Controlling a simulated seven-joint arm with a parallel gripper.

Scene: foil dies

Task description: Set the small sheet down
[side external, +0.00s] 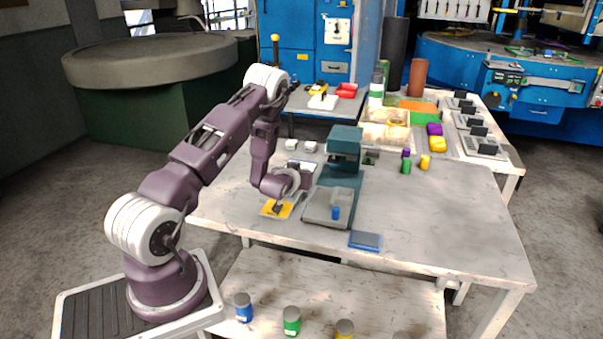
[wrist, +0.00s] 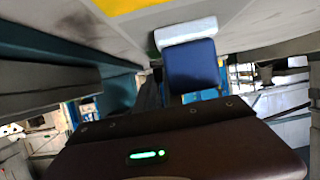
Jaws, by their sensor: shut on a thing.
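A small yellow sheet (side external: 270,211) is at the left front of the table, left of the teal press (side external: 345,150). My gripper (side external: 278,207) is low over this sheet, its dark tip meeting it, and is shut on it. I cannot tell whether the sheet touches the tabletop. In the wrist view a yellow patch (wrist: 125,4) shows at the top edge, mostly cut off. Beside it is a blue part with a pale rounded end (wrist: 188,58), in front of my dark gripper body; the grip itself is not clear there.
A blue flat block (side external: 365,241) lies at the table's front edge. Small green and yellow cylinders (side external: 425,162) stand further back. The table's right front (side external: 450,220) is clear.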

